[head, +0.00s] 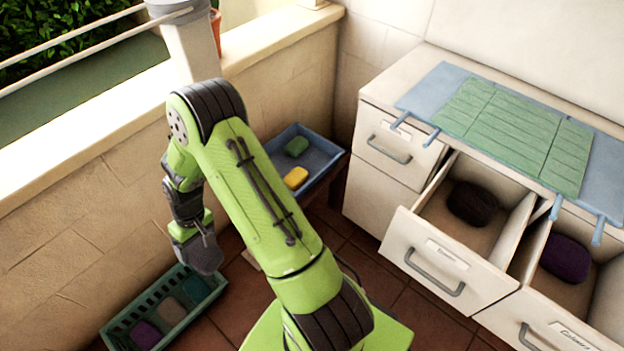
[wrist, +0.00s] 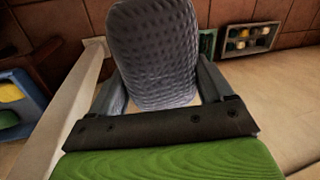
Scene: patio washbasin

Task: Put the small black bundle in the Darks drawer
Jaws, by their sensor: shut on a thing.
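My gripper (wrist: 158,85) is shut on a small bundle (wrist: 152,50) with a dimpled surface, which looks dark grey rather than deep black. In the head view the held bundle (head: 203,256) hangs above the green basket, left of my arm, well away from the drawers. The middle drawer (head: 432,268) is pulled open, and a near-black bundle (head: 472,203) lies in it; its label is too small to read. The drawer to its right (head: 535,318) is also open and holds a purple bundle (head: 566,258); its label seems to say Colours.
The green basket (head: 113,332) on the tiles holds several bundles. A blue tray (head: 322,158) holds a green and a yellow bundle. The upper left drawer (head: 393,148) is shut. A green slatted mat (head: 515,130) on blue cloth lies on the counter. My arm spans the middle.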

